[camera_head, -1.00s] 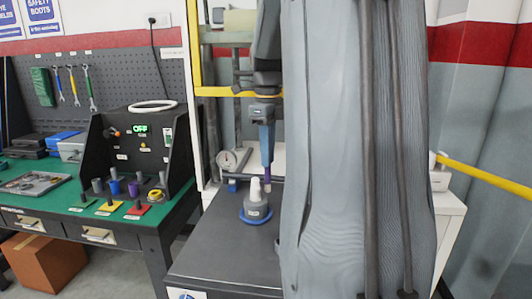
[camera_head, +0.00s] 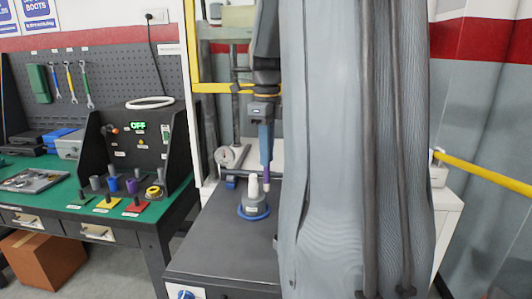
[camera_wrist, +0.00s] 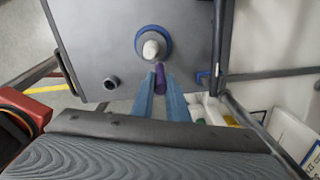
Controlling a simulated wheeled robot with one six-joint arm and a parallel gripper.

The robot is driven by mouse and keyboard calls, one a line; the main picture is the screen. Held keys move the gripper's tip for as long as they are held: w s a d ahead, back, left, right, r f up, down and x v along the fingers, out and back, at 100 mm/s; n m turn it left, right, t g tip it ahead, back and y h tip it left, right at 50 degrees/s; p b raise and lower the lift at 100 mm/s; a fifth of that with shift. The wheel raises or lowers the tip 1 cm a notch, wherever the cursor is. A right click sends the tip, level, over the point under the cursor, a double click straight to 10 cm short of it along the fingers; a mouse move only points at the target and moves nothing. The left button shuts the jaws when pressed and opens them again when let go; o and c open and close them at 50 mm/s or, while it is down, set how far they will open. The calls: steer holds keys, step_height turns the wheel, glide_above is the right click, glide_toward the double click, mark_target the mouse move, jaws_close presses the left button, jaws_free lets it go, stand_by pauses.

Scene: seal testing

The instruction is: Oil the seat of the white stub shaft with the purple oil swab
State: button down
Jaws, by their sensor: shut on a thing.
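The white stub shaft (camera_head: 253,186) stands upright in a grey holder with a blue base ring (camera_head: 254,213) on the dark grey bench top. In the wrist view the shaft's rounded white top (camera_wrist: 151,49) shows from above inside the blue ring (camera_wrist: 168,39). My gripper (camera_head: 266,170) points down just behind and right of the shaft. Its blue fingers (camera_wrist: 160,85) are shut on the purple oil swab (camera_wrist: 160,77).
A dial gauge (camera_head: 232,157) stands behind the shaft. A yellow frame (camera_head: 193,60) rises at the left. The green workbench (camera_head: 75,209) holds a black panel (camera_head: 137,150) reading OFF and several coloured holders. The dark bench top (camera_head: 215,255) is clear in front.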

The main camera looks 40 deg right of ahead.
steer(key=shift+a, duration=0.1)
steer(key=shift+w+a, duration=0.3)
steer(key=shift+a, duration=0.2)
steer(key=shift+w+p, duration=0.1)
steer(key=shift+p, duration=0.2)
steer(key=shift+w+d+p, duration=0.1)
steer(key=shift+w+p, duration=0.4)
steer(key=shift+w, duration=0.55)
steer(key=shift+w+a+p, duration=0.45)
steer(key=shift+w+a, duration=0.2)
steer(key=shift+a, duration=0.1)
